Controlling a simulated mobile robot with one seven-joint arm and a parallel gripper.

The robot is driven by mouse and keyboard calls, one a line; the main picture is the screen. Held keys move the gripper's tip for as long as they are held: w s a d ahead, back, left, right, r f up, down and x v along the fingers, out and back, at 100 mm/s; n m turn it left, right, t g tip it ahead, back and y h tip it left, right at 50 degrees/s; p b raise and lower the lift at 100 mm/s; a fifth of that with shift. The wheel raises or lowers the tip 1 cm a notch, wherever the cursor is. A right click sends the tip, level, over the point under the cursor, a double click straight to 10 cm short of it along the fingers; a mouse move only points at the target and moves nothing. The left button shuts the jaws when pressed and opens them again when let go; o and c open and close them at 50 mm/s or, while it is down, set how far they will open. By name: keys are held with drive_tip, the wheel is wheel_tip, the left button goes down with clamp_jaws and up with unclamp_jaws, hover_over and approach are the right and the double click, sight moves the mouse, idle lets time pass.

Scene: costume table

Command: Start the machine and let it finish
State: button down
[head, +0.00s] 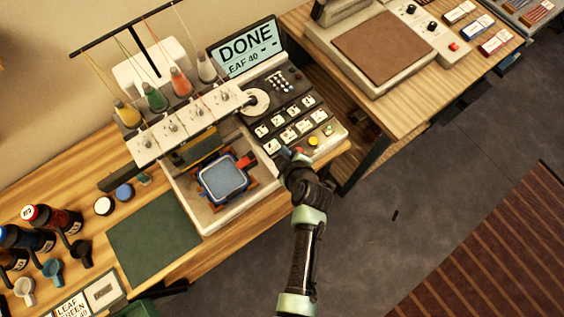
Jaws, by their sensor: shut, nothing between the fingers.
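The embroidery machine (185,130) stands on the wooden table, with several coloured thread cones on top. Its tilted screen (245,48) reads "DONE" with "EAF 40" below, the left edge of that line cut off. Its control panel (268,110) has a keypad, several white picture keys, a yellow button (313,141) and a green button (328,130). A blue hoop (222,180) with pale blue-grey cloth sits in the machine's front bay. My gripper (285,153) is shut and empty at the panel's near edge, left of the yellow button; I cannot tell whether it touches the panel.
A dark green mat (153,235) lies left of the bay. Bottles (52,218), small cups and a "LEAF GREEN" card (72,306) are at the lower left. A second table (455,80) at the upper right holds a press with a brown pad (380,50). Grey floor lies right of my arm.

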wheel_tip(320, 180, down, 5)
drive_tip(key=b, duration=0.3)
drive_tip(key=shift+b, duration=0.4)
drive_tip(key=shift+f, duration=0.1)
idle(1.4)
drive_tip(key=shift+f+b, duration=0.3)
drive_tip(key=shift+b, duration=0.3)
drive_tip(key=shift+f+b, duration=0.4)
drive_tip(key=shift+b, duration=0.1)
idle(0.5)
drive_tip(key=shift+r, duration=0.1)
drive_tip(key=shift+r+p, duration=0.6)
drive_tip(key=shift+r, duration=0.15)
drive_tip(key=shift+r+p, duration=1.95)
drive_tip(key=shift+r, duration=0.6)
